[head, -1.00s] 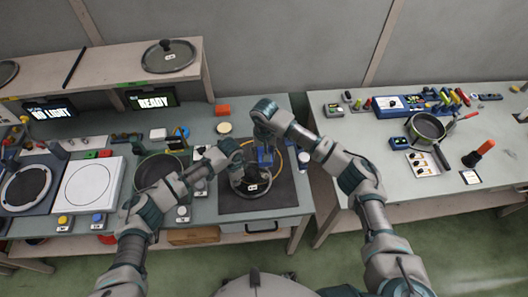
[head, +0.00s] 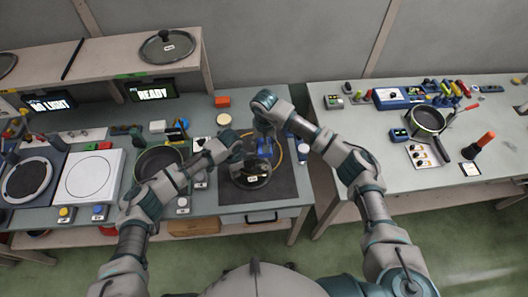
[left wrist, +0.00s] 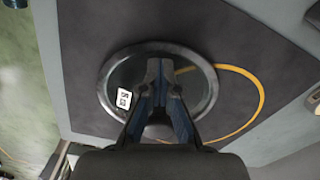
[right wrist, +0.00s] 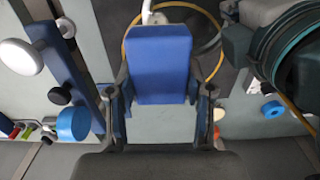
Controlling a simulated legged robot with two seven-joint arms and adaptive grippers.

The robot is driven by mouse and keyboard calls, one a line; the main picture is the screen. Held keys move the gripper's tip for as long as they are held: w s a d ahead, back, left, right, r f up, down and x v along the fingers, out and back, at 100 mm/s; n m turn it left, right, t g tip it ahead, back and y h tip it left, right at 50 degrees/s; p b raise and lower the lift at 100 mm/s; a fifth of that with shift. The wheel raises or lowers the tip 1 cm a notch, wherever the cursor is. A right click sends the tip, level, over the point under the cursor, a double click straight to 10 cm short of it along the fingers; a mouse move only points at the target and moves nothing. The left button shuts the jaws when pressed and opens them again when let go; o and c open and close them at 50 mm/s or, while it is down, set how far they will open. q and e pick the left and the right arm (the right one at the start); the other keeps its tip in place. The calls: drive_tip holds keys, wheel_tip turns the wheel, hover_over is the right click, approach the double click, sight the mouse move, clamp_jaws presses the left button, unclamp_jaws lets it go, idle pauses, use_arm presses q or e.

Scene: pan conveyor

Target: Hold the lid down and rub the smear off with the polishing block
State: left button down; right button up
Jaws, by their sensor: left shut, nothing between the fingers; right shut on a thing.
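The lid (head: 262,181), glass with a metal rim and a white label, lies flat on the dark mat; it also shows in the left wrist view (left wrist: 120,74). My left gripper (left wrist: 160,70) is shut with nothing between its fingers, over the lid's middle; whether it touches is unclear. My right gripper (right wrist: 161,97) is shut on the blue polishing block (right wrist: 160,55), which shows in the head view (head: 263,144) over the lid's far side. Contact between block and lid cannot be told. I cannot make out the smear.
A yellow ring (left wrist: 261,92) lies on the mat (head: 233,193) beside the lid. A dark pan (head: 157,161) stands left of the mat. A white plate (head: 88,178) is further left. The right table (head: 350,150) holds another pan (head: 428,119), beyond a gap.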

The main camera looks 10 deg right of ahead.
sight(263, 161)
drive_tip(key=shift+f, duration=0.1)
drive_tip(key=shift+s+d+f+y, duration=0.3)
drive_tip(key=shift+f+y, duration=0.25)
drive_tip(key=shift+f, duration=0.95)
drive_tip(key=shift+s+d+f+y, duration=0.3)
drive_tip(key=shift+f+y, duration=0.2)
drive_tip(key=shift+f, duration=1.05)
drive_tip(key=shift+s+d+f+y, duration=0.2)
drive_tip(key=shift+s+f+y, duration=0.25)
drive_tip(key=shift+f, duration=1.05)
drive_tip(key=shift+w+f, duration=0.1)
drive_tip(key=shift+f, duration=0.5)
drive_tip(key=shift+x, duration=1)
drive_tip(key=shift+w+a, duration=0.1)
drive_tip(key=shift+w+a, duration=0.15)
drive_tip(key=shift+w, duration=1.75)
